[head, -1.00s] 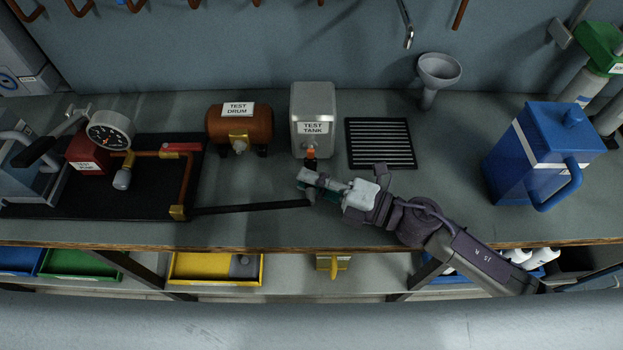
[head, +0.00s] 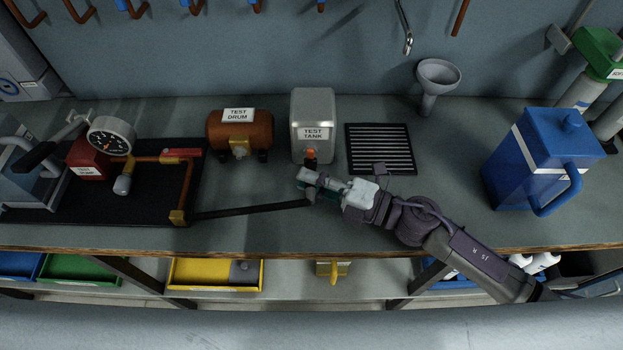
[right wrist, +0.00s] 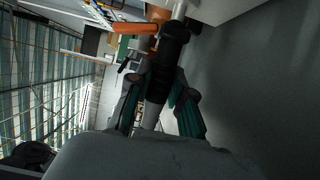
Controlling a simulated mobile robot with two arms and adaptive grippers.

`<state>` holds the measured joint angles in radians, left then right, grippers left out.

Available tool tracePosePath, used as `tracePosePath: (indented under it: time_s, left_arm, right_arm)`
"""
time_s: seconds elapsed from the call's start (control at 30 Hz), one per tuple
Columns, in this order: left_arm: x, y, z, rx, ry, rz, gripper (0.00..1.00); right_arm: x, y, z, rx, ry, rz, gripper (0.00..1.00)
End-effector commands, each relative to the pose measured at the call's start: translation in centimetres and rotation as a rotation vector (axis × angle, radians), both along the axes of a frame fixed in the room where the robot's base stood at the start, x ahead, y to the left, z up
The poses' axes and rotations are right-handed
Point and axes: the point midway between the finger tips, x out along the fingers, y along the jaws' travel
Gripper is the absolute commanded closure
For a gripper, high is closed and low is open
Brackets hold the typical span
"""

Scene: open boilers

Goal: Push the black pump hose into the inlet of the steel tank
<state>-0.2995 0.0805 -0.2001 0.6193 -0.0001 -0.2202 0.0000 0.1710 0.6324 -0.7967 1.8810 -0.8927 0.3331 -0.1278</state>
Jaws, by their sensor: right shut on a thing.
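The steel tank (head: 313,110), labelled TEST TANK, stands at the back middle of the bench. A small inlet with an orange part (head: 310,154) sits low on its front; an orange handle (right wrist: 136,28) also shows in the right wrist view. The black pump hose (head: 250,210) runs from the brass fitting of the test pump to my right gripper (head: 310,184). My right gripper is shut on the hose near its end, just in front of the inlet. In the right wrist view the hose end (right wrist: 174,42) is close to a pale fitting; I cannot tell how far it is in. My left gripper is out of view.
The test pump (head: 88,165) with a gauge stands on a black mat at left. A copper test drum (head: 257,130) is left of the tank. A black grille (head: 350,158), a grey funnel (head: 438,80) and a blue can (head: 530,150) are to the right.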

Motion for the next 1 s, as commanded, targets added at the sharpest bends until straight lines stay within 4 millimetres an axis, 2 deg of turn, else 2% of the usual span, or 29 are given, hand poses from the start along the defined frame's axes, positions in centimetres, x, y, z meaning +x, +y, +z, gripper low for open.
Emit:
tracePosePath:
  time_s: [1.0]
  left_arm:
    - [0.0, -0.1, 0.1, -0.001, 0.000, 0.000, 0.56]
  right_arm:
    - [1.0, 0.0, 0.1, 0.001, -0.001, 0.000, 1.00]
